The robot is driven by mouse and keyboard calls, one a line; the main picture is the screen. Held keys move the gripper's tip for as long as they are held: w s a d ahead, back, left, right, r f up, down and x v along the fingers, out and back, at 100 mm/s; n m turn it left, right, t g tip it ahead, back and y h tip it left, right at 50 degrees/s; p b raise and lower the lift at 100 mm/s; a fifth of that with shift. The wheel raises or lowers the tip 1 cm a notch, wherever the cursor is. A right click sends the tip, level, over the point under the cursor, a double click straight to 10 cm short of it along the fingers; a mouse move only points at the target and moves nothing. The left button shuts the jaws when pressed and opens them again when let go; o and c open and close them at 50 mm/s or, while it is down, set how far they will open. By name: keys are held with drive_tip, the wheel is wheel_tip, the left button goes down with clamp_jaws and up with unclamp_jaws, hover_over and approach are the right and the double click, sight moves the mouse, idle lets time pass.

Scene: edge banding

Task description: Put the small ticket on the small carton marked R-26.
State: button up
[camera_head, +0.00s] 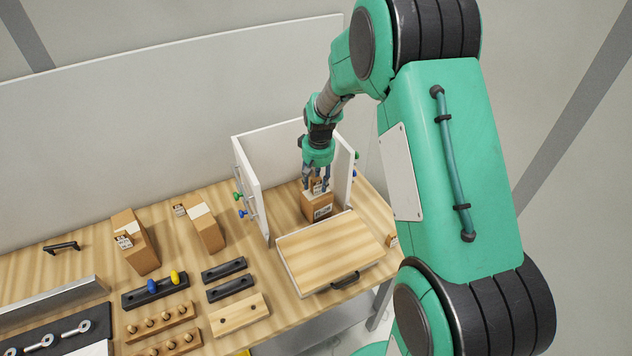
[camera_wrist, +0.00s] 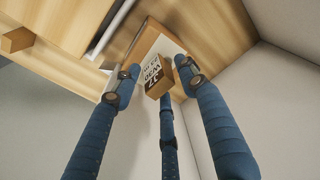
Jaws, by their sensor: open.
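A brown carton (camera_head: 318,208) with a dark-printed label stands inside a white-walled bay; its marking is too small to read. My gripper (camera_head: 316,187) points down over it with its fingers spread. A small ticket (camera_head: 317,185) shows between the fingers at the carton's top. In the wrist view the ticket (camera_wrist: 156,76), a small block with dark print, sits between my open fingers (camera_wrist: 157,82), in front of the carton (camera_wrist: 153,42). I cannot tell whether the ticket touches the carton or a finger. R-26 is not legible on any carton.
Two more cartons, a left one (camera_head: 140,248) and a middle one (camera_head: 206,228), stand on the bench, with small labelled pieces at them. White panels (camera_head: 249,185) with coloured knobs flank the bay. A wooden lid-like board (camera_head: 330,250) lies in front. A small block (camera_head: 392,240) lies right.

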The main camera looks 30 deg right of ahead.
sight(317, 193)
wheel_tip(317, 193, up, 12)
drive_tip(key=s, duration=0.1)
drive_tip(key=shift+s, duration=0.15)
idle(0.3)
drive_tip(key=shift+a, duration=0.1)
idle(0.5)
drive_tip(key=s+a+r+t, duration=0.1)
drive_tip(key=s+a+r, duration=0.4)
drive_tip(key=s+r, duration=0.3)
drive_tip(key=s+a+r+t, duration=0.1)
drive_tip(key=s+a+r, duration=0.3)
drive_tip(key=s+r, duration=0.45)
drive_tip(key=s+a+r+t, duration=0.1)
drive_tip(key=s+a, duration=0.1)
drive_tip(key=s, duration=0.7)
drive_tip(key=s+a+r+n+t, duration=0.1)
drive_tip(key=s+a, duration=0.2)
drive_tip(key=s, duration=0.6)
drive_tip(key=shift+s+a+r, duration=0.15)
drive_tip(key=shift+a+r, duration=0.15)
drive_tip(key=shift+r, duration=0.1)
